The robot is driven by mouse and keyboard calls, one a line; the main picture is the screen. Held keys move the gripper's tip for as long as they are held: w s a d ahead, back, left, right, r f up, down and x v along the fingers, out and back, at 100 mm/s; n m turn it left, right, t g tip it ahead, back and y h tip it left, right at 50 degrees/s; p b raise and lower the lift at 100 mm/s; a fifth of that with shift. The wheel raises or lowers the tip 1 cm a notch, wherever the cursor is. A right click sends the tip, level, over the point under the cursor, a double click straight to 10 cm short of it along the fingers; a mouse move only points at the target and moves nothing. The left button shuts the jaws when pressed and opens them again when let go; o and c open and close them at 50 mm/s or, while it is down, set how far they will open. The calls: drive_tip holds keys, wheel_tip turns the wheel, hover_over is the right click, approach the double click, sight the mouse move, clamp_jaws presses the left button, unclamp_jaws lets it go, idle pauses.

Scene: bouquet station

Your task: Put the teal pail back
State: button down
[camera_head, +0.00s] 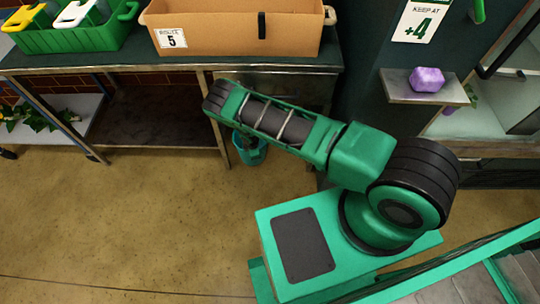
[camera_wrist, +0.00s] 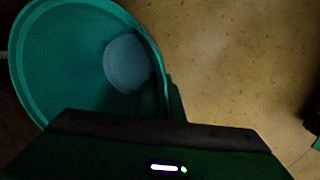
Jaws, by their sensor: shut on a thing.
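The teal pail (camera_wrist: 60,65) fills the left of the wrist view, seen from above with its mouth open. A round blue-grey patch or object (camera_wrist: 127,64) shows inside it; I cannot tell which. My gripper (camera_wrist: 168,98) is shut on the pail's rim at its right side. In the head view the pail (camera_head: 249,153) is low, beside the workbench's front leg and below the end of my arm. My arm's end and the bench partly hide it there, and the fingers are not clear. I cannot tell whether the pail touches the floor.
The workbench (camera_head: 190,60) carries an orange-brown bin (camera_head: 235,30) marked 5 and a green caddy (camera_head: 75,38). Its lower shelf (camera_head: 150,125) looks bare. A purple object (camera_head: 427,79) sits on a small ledge at right. The floor (camera_head: 130,220) at left is clear.

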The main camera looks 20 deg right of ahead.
drive_tip(key=w+d+f, duration=0.3)
drive_tip(key=d+f, duration=0.6)
drive_tip(key=f, duration=0.1)
drive_tip(key=shift+d, duration=0.35)
drive_tip(key=c, duration=1.9)
unclamp_jaws()
drive_tip(key=shift+s, duration=0.15)
drive_tip(key=shift+r, duration=0.15)
drive_tip(key=r, duration=0.4)
drive_tip(key=s+r, duration=0.1)
drive_tip(key=r, duration=0.2)
drive_tip(key=shift+s+a+r, duration=0.1)
drive_tip(key=shift+a, duration=0.3)
